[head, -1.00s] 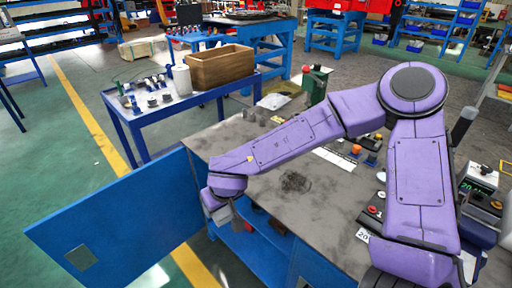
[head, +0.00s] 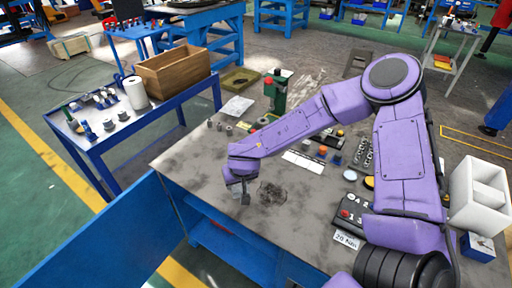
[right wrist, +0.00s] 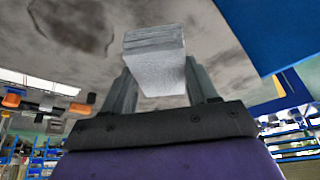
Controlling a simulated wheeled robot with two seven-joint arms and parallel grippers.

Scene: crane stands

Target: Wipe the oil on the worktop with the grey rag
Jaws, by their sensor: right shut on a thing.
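The oil (head: 271,193) is a dark, uneven smear on the grey worktop (head: 310,220). It also shows as a dark patch at the upper left of the right wrist view (right wrist: 75,25). My right gripper (head: 241,190) is just left of the oil, pointing down at the worktop near its front left edge. It is shut on the grey rag (right wrist: 155,60), a folded pale block between the two fingers. I cannot tell whether the rag touches the worktop. My left gripper is out of view.
A green device (head: 277,92) and small metal parts stand at the worktop's back. Buttons and a control box (head: 350,212) lie to the right. A blue cart (head: 95,145) with a wooden box (head: 173,73) stands at left. A blue panel (head: 110,235) extends from the worktop's front.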

